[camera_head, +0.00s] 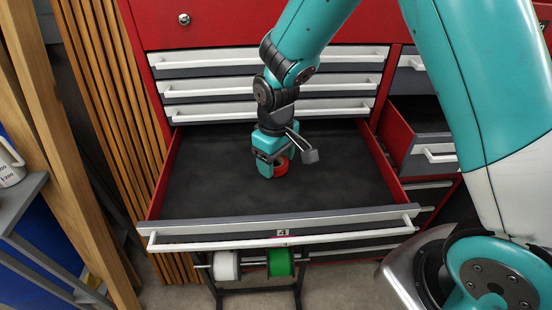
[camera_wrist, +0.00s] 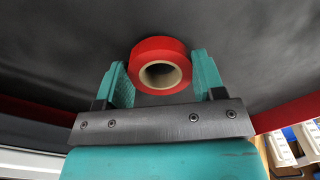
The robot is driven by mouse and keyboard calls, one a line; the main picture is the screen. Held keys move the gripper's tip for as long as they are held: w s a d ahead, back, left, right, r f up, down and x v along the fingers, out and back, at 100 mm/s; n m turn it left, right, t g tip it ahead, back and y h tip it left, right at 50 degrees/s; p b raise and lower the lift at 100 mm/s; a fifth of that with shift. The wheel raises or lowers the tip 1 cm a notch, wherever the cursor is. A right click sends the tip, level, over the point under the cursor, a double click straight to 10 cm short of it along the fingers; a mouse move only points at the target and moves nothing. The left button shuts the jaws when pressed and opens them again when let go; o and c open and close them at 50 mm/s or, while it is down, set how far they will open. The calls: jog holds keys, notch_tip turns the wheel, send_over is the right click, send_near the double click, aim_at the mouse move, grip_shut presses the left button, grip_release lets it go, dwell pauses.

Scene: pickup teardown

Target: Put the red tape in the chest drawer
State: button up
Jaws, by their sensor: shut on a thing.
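The red tape (camera_wrist: 160,53) is a red roll with a cardboard core. In the wrist view it sits between the two teal fingers of my gripper (camera_wrist: 162,75), which is shut on it. In the head view the tape (camera_head: 281,167) shows beside my gripper (camera_head: 274,165), partly hidden by it. Both are inside the open chest drawer (camera_head: 225,198), low over its dark floor. I cannot tell whether the tape touches the floor. The drawer is pulled out, with a white handle and the number 4 on its front, and is otherwise empty.
Shut drawers (camera_head: 270,87) of the red chest are behind my arm. A smaller side drawer (camera_head: 428,150) stands open at the right. White and green rolls (camera_head: 281,262) hang on a rack below the drawer front. Wooden slats and a grey shelf (camera_head: 30,190) are at the left.

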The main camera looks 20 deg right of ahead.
jog(key=shift+f, duration=0.3)
jog(key=shift+f, duration=0.2)
jog(key=o, duration=0.9)
jog(key=shift+r, duration=0.15)
notch_tip(320, 180, up, 12)
jog(key=b, duration=0.3)
jog(key=s+a+r+y, duration=0.2)
jog(key=s, duration=0.8)
jog(key=s+a+r+n+y, duration=0.1)
jog(key=s+a+r+y, duration=0.1)
jog(key=s, duration=0.9)
jog(key=shift+r+n, duration=0.3)
jog(key=shift+r, duration=0.3)
